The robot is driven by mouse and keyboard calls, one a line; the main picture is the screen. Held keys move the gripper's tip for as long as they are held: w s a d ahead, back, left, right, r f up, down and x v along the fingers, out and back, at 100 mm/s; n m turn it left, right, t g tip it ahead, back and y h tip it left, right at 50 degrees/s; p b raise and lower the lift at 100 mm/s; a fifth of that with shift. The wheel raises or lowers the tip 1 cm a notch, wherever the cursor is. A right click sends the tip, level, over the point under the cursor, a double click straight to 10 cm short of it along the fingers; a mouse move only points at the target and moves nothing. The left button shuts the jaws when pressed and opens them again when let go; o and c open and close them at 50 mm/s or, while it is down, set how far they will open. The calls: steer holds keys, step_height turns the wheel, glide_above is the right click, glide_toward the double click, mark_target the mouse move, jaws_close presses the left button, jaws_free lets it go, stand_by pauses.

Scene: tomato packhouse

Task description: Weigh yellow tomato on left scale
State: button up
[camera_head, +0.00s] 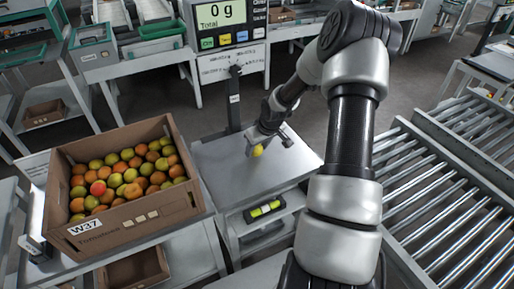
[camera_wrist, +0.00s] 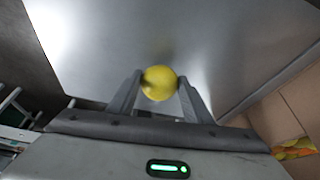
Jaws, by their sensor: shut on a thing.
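A yellow tomato (camera_head: 257,150) is held between the fingers of my gripper (camera_head: 266,146). In the wrist view the tomato (camera_wrist: 159,83) sits between the two grey fingertips of my gripper (camera_wrist: 158,92), which is shut on it. The gripper is over the bare metal plate of a scale (camera_head: 215,165). I cannot tell whether the tomato touches the plate. The scale's display (camera_head: 220,14) reads 0 g.
A cardboard crate (camera_head: 150,216) marked W37, full of red, orange and green-yellow tomatoes, stands left of the scale. A roller conveyor (camera_head: 440,180) lies to the right. A dark post (camera_head: 234,100) rises at the plate's back edge. Most of the plate is clear.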

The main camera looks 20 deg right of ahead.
steer(key=shift+f+b, duration=0.45)
steer(key=shift+f, duration=0.15)
stand_by(0.3)
steer(key=o, duration=0.8)
steer(key=c, duration=0.3)
steer(key=shift+r, duration=0.1)
steer(key=shift+r+p, duration=2.7)
steer(key=shift+r, duration=0.75)
